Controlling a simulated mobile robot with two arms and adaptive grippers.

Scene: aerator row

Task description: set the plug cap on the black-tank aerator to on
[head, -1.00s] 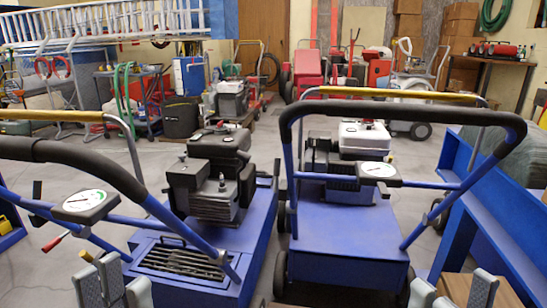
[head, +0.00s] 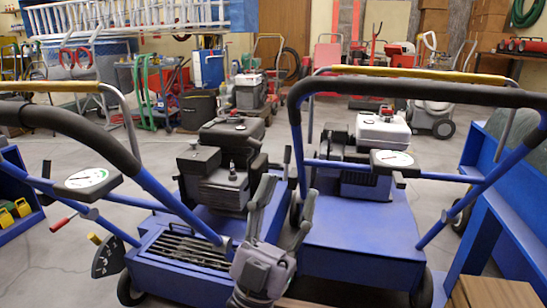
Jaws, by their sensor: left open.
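The black-tank aerator (head: 188,222) stands left of centre, with a blue deck, a black engine and a black tank (head: 232,133). A small dark upright piece (head: 233,172) on the front of its engine may be the plug cap; whether it is seated is too small to tell. My left gripper (head: 289,190) is raised in the middle, fingers apart and pointing up the picture, with nothing between them. It appears nearer to me than the engine and to its right, covering part of the deck's right side. My right gripper is not in view.
A white-tank aerator (head: 345,236) stands close on the right. Both black handlebars arch across the near side, with dial gauges on their frames. A blue bench (head: 481,232) is at the right, and a brown box (head: 495,292) at lower right. Grey floor lies open behind the machines.

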